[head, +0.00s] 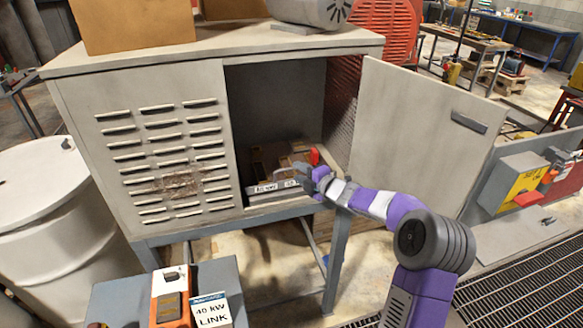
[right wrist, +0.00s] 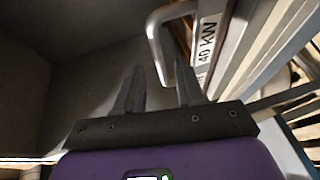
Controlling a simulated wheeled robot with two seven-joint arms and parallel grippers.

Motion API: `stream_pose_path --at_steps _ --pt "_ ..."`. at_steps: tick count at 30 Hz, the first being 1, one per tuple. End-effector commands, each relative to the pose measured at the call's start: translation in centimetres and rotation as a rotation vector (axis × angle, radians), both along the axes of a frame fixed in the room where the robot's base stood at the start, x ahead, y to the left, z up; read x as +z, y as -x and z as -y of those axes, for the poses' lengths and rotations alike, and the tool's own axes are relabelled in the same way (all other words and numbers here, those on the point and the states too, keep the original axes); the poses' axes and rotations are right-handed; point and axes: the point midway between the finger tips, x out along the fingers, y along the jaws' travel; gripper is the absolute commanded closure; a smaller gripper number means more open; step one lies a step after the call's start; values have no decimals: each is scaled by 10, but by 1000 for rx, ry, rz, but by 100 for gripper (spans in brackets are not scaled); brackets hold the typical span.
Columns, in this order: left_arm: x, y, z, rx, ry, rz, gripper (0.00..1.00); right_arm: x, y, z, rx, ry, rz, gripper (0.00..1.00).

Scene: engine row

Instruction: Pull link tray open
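The link tray (head: 262,196) sits low in the grey cabinet's open bay, its front near the bay's lower edge. A pale bent handle (right wrist: 157,45) stands out from the tray front. My right gripper (head: 306,172) is at the right part of the tray front. In the right wrist view its fingers (right wrist: 160,75) are apart, and the handle's near end shows between the tips. I see no closed grip; whether the fingers touch the handle is unclear. My left gripper is not in view.
The cabinet door (head: 420,135) is swung open to the right, beside my right arm. A red part (head: 315,157) shows inside the bay. A box (head: 170,297) with a 40 kW LINK card (head: 211,312) stands in front, left. A white drum (head: 50,220) stands at far left.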

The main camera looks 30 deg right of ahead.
Motion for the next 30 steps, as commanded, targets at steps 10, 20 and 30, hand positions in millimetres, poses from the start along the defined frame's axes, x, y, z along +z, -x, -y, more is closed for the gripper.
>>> stream_pose_path --at_steps 10,20,30 --pt "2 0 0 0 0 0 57 -8 -39 -7 0 -5 -1 62" --pt "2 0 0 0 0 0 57 -8 -40 -7 -1 -5 -1 68" --pt "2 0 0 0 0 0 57 -8 -40 -7 -1 -6 -2 100"
